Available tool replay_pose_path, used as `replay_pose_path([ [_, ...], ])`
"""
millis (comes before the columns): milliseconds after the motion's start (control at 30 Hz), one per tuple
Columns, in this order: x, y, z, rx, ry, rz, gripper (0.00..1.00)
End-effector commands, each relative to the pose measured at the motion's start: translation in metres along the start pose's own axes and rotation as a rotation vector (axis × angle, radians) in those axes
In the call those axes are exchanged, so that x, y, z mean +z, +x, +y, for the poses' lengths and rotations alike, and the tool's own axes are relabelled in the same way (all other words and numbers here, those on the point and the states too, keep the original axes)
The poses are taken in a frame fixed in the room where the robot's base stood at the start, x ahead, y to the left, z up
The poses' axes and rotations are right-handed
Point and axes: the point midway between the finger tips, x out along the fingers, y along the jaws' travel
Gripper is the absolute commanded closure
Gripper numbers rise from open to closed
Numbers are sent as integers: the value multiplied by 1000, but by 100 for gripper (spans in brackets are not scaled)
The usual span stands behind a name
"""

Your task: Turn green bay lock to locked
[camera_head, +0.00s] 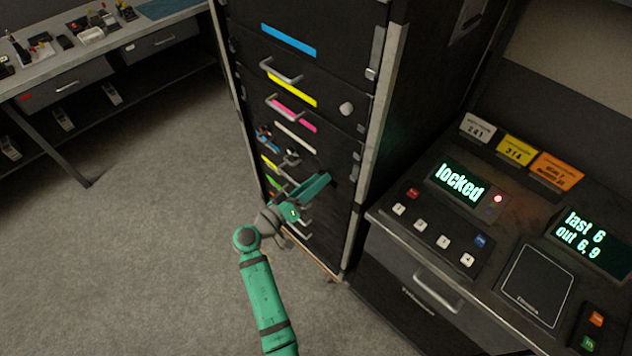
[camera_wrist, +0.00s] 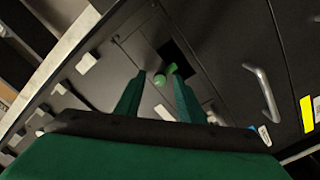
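The green bay lock looks like a small green knob with a short lever (camera_wrist: 163,78) on the dark cabinet face in the wrist view. My gripper (camera_wrist: 157,82) is open, its two green fingers spread on either side of the knob in the picture. I cannot tell whether they touch it. In the head view my gripper (camera_head: 318,187) is at the lower front of the tall dark cabinet and hides the lock. A green label stripe (camera_head: 273,184) shows just left of it.
The cabinet (camera_head: 335,95) has handled drawers with coloured stripes and a round knob (camera_head: 347,109). A console (camera_head: 400,235) on the right has a display (camera_head: 459,182) reading "locked". A workbench (camera_head: 95,50) stands at the upper left. The carpet (camera_head: 150,220) between is clear.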

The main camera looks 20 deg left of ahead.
Motion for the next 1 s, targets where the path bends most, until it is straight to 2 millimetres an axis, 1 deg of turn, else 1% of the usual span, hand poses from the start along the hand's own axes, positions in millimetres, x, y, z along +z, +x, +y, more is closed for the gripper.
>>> replay_pose_path([
  [167,0,-10,-1,-3,-1,2,65],
  [267,0,-24,-1,-4,0,2,65],
  [500,0,-69,-1,-3,0,2,65],
  [600,0,-85,0,-2,0,1,65],
  [700,0,-97,-1,-2,0,1,65],
  [833,0,-106,0,0,0,0,65],
  [1000,0,-108,0,0,0,0,65],
])
